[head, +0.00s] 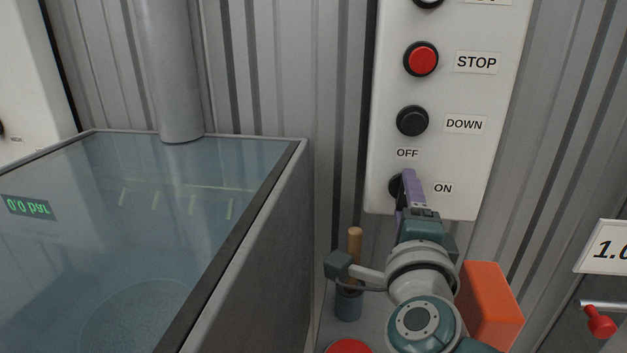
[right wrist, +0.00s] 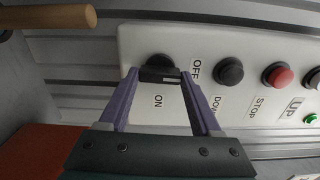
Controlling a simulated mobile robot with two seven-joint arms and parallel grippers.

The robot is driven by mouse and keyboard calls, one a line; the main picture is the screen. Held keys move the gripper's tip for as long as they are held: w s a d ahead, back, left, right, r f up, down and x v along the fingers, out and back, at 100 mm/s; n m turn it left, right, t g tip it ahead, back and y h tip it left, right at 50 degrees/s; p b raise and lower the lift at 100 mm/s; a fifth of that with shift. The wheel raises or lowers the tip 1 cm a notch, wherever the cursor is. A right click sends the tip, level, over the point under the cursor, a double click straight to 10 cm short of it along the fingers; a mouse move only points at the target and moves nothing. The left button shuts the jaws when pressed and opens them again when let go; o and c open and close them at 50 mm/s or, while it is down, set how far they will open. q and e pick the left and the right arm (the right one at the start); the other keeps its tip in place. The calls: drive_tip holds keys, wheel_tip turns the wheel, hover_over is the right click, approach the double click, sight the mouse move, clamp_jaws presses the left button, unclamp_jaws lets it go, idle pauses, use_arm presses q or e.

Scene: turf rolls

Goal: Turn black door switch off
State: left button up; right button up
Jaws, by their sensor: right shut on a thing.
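The black door switch (head: 395,187) is a round black knob at the bottom of the white control panel (head: 385,100). An OFF label (head: 407,153) is above it and an ON label (head: 443,188) to its right. My right gripper (head: 408,180) is at the switch and covers much of it in the head view. In the right wrist view, the purple fingers of my right gripper (right wrist: 159,80) are on both sides of the switch's dark handle (right wrist: 160,75), shut on it. Which label the handle points to is hard to tell. My left gripper is not in view.
A black DOWN button (head: 412,121) and a red STOP button (head: 421,59) are above the switch. A glass-topped grey tank (head: 255,250) stands at left. A wooden handle (head: 355,243) and an orange block (head: 490,305) are below the panel, near my right arm.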

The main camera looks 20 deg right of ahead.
drive_tip(key=shift+n, duration=0.4)
drive_tip(key=o, duration=1.4)
drive_tip(key=p+v, duration=0.2)
drive_tip(key=v, duration=0.8)
drive_tip(key=shift+p, duration=0.4)
